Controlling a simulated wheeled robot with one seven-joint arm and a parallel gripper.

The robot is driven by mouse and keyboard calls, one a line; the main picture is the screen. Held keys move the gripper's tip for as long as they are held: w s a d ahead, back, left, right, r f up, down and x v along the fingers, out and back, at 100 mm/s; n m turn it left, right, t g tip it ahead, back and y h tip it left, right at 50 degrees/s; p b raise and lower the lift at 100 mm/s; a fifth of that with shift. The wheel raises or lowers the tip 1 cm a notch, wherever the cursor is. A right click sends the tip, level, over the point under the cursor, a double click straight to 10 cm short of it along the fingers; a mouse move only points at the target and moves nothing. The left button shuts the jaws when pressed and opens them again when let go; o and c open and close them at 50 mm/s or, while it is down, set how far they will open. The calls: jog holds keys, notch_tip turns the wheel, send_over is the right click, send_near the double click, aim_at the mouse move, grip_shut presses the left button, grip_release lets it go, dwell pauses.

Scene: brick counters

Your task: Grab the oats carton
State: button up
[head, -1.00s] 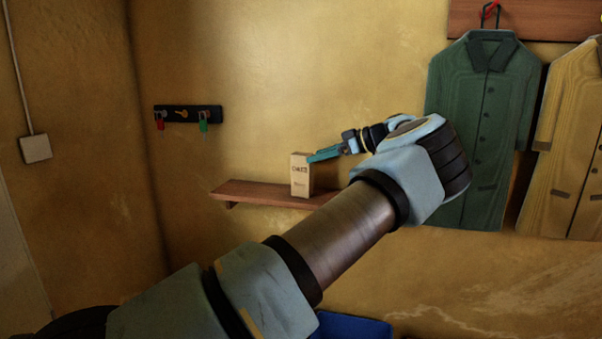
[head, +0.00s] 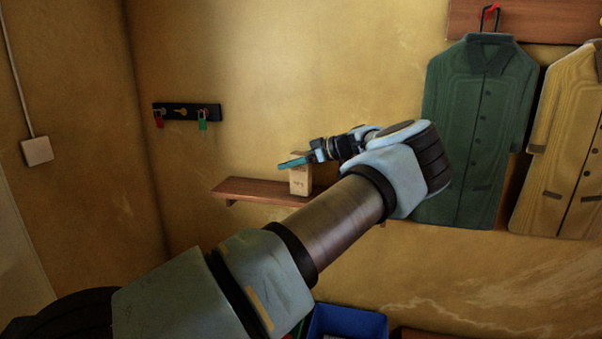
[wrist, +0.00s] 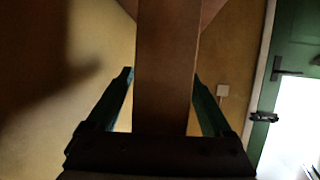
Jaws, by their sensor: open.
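The oats carton (head: 299,184) is a small tan box standing upright on a wooden wall shelf (head: 252,190). My gripper (head: 292,162) is at the carton's upper part in the head view, with a teal finger crossing in front of its top. In the wrist view the carton (wrist: 165,75) is a dark brown box between my two open fingers (wrist: 163,85). Gaps show on both sides of it, and I see no finger pressed on it. My gripper hides the carton's upper part in the head view.
A key rack (head: 186,112) hangs on the wall to the left. A green coat (head: 478,135) and a yellow coat (head: 570,150) hang to the right. A blue bin (head: 345,322) is low in front. The shelf's left part is bare.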

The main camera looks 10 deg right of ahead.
grip_shut()
dwell(0.5)
jog(key=shift+r, duration=0.15)
